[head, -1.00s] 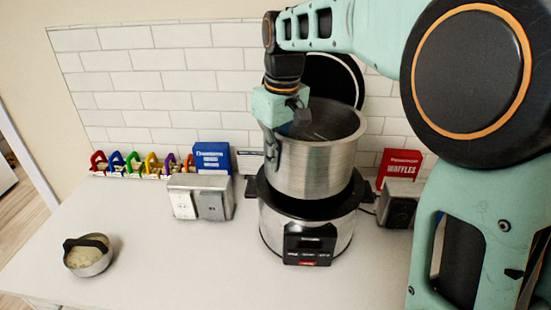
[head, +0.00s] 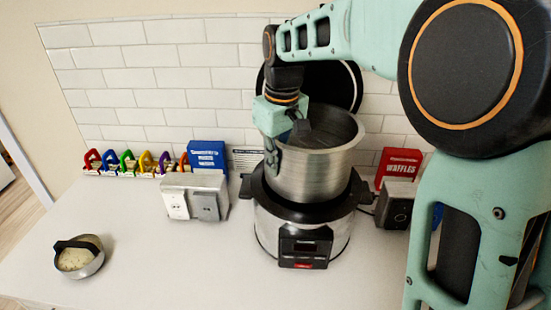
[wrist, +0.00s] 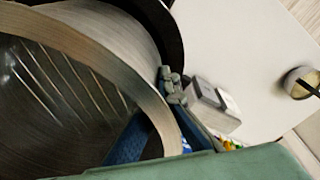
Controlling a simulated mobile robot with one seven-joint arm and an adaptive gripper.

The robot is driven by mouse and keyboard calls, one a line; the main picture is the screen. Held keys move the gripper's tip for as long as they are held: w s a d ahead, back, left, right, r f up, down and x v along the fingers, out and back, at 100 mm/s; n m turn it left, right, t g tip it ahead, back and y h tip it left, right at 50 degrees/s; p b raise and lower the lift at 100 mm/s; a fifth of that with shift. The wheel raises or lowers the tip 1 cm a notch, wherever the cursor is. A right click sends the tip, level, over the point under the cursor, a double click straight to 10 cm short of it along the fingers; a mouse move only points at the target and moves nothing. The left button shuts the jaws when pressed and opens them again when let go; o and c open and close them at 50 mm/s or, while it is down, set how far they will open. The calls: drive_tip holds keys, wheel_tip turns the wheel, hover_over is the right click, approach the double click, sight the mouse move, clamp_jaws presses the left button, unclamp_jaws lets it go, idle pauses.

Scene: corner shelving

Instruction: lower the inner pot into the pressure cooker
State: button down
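The steel inner pot (head: 305,178) is upright over the pressure cooker (head: 303,228). Its lower end is at or just inside the cooker's black rim, and I cannot tell how deep it sits. The cooker's black lid stands open behind the pot. My gripper (head: 283,138) is at the pot's left rim, with its fingers on either side of the wall. In the wrist view the pot's rim (wrist: 120,62) passes between the gripper fingers (wrist: 155,120), which look shut on it. The pot's inside is partly seen and shows level marks.
A grey double-outlet box (head: 195,196) and a blue box (head: 208,155) stand left of the cooker. A red waffles box (head: 398,163) and a dark outlet box (head: 396,206) stand close on its right. The front counter is clear.

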sight(276, 178)
drive_tip(key=shift+f+b, duration=2.7)
drive_tip(key=shift+f, duration=0.65)
drive_tip(key=shift+s+d+f+b, duration=0.1)
drive_tip(key=shift+s+f+b, duration=0.1)
drive_tip(key=shift+f+b, duration=1.15)
drive_tip(key=shift+s+f+b, duration=0.2)
drive_tip(key=shift+f+b, duration=0.5)
drive_tip(key=shift+f, duration=1.25)
drive_tip(key=c, duration=2.7)
unclamp_jaws()
drive_tip(key=o, duration=0.5)
drive_tip(key=shift+s+f, duration=0.1)
drive_tip(key=shift+f, duration=0.1)
drive_tip(key=shift+o, duration=0.6)
drive_tip(key=r, duration=0.9)
drive_tip(key=d+r, duration=0.1)
drive_tip(key=r, duration=0.4)
drive_tip(key=shift+s+r, duration=0.1)
drive_tip(key=shift+s, duration=0.05)
